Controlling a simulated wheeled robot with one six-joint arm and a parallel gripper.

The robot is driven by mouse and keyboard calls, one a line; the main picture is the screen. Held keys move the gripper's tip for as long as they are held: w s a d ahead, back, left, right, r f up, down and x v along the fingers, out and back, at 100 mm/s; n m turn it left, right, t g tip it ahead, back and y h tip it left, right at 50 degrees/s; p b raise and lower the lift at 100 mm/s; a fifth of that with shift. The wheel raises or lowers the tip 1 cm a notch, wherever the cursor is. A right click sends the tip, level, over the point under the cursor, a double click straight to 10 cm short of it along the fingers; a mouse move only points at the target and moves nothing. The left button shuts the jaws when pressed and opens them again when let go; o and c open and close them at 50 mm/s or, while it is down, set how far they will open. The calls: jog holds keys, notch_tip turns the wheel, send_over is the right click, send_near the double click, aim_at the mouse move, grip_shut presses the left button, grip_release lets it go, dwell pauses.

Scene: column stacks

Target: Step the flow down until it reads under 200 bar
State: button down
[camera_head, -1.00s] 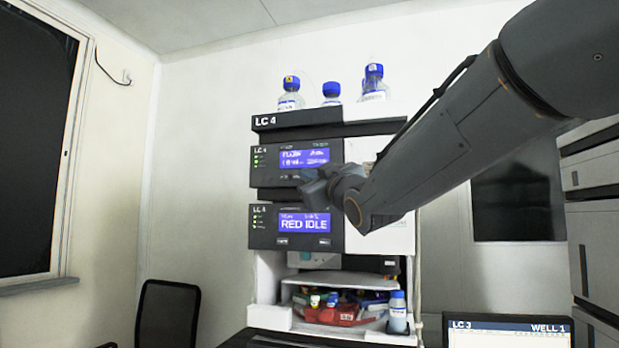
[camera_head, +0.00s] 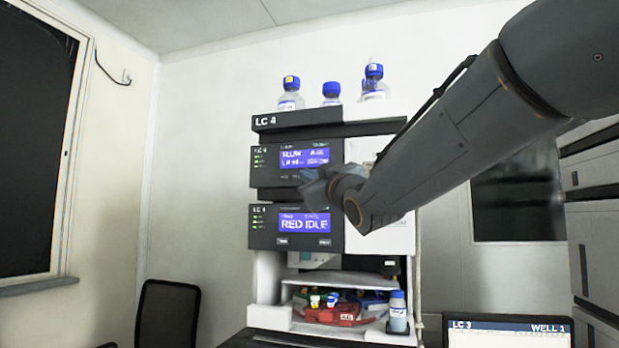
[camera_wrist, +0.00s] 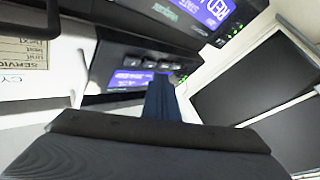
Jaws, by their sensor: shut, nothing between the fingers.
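The LC 4 stack has an upper module (camera_head: 265,177) with a blue screen (camera_head: 304,158). Its top line seems to read FLOW and BAR; the numbers are too blurred to read. In the wrist view, which is upside down, this screen (camera_wrist: 128,79) is partly cut off and a row of small keys (camera_wrist: 150,65) lies beside it. My gripper (camera_head: 312,186) is shut and empty, in front of the upper module's lower right. In the wrist view my gripper (camera_wrist: 162,82) points at the key row, close to its right end; I cannot tell whether it touches a key. My wrist hides part of the module.
The lower module's screen (camera_head: 305,223) reads RED IDLE. Blue-capped bottles (camera_head: 291,95) stand on top of the stack. A monitor (camera_head: 510,332) is at lower right.

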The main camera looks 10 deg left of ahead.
dwell(0.5)
jog(key=shift+w, duration=0.45)
jog(key=shift+w, duration=0.4)
dwell(0.6)
jog(key=shift+s+b, duration=0.2)
jog(key=shift+b, duration=0.2)
jog(key=shift+s+b, duration=0.35)
jog(key=shift+s, duration=0.3)
jog(key=s+b, duration=0.2)
jog(key=s, duration=0.3)
jog(key=shift+a, duration=0.2)
dwell(0.8)
